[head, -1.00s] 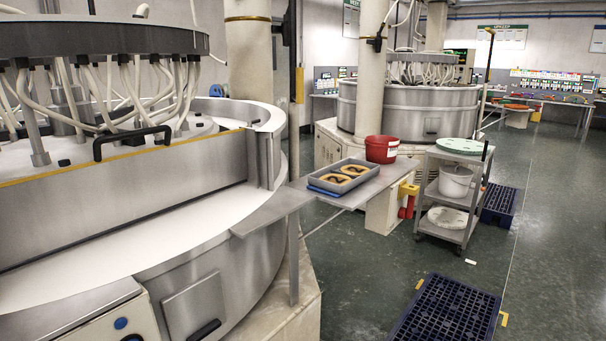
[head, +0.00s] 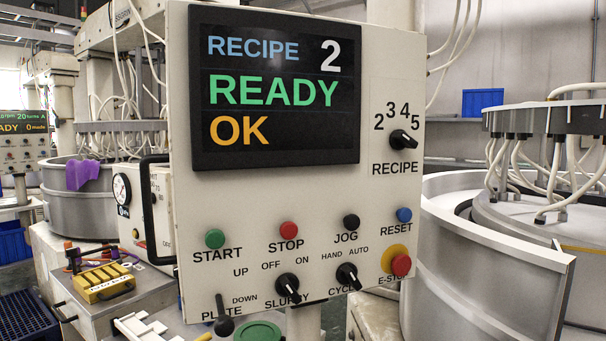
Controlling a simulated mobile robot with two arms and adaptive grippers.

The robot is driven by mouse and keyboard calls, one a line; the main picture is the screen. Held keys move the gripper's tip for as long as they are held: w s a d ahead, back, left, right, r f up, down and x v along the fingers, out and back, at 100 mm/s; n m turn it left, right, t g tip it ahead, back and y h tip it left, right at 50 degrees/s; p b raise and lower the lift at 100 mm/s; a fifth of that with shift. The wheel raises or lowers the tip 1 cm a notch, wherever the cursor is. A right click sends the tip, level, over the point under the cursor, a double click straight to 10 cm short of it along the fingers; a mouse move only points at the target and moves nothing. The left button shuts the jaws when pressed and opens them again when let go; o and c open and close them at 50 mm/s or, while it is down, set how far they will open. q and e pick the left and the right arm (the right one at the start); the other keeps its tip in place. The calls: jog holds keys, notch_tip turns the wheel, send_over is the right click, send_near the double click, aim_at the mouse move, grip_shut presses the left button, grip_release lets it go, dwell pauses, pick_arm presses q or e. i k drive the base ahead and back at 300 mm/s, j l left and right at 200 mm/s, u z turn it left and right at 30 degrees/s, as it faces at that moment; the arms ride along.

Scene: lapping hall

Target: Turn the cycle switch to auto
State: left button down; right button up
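The cycle switch (head: 347,277) is a black rotary knob low on the pale control panel (head: 300,205) in the head view. HAND is printed at its upper left and AUTO at its upper right, with CYCLE below. The knob lies slanted from upper left to lower right and appears to point towards HAND. The panel's dark display (head: 276,90) reads RECIPE 2, READY and OK. Neither of my grippers is in view.
Around the switch are the slurry knob (head: 287,286), the jog button (head: 351,222), the blue reset button (head: 404,215) and the red emergency stop (head: 400,265). The plate lever (head: 223,320) sticks out lower left. A black handle (head: 152,210) stands left of the panel.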

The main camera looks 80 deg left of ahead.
aim_at(347, 274)
jog(key=k+u, duration=0.1)
jog(key=u, duration=0.3)
jog(key=j+u, duration=0.1)
jog(key=u, duration=0.3)
jog(key=k+j+u, duration=0.1)
jog(key=u, duration=2.25)
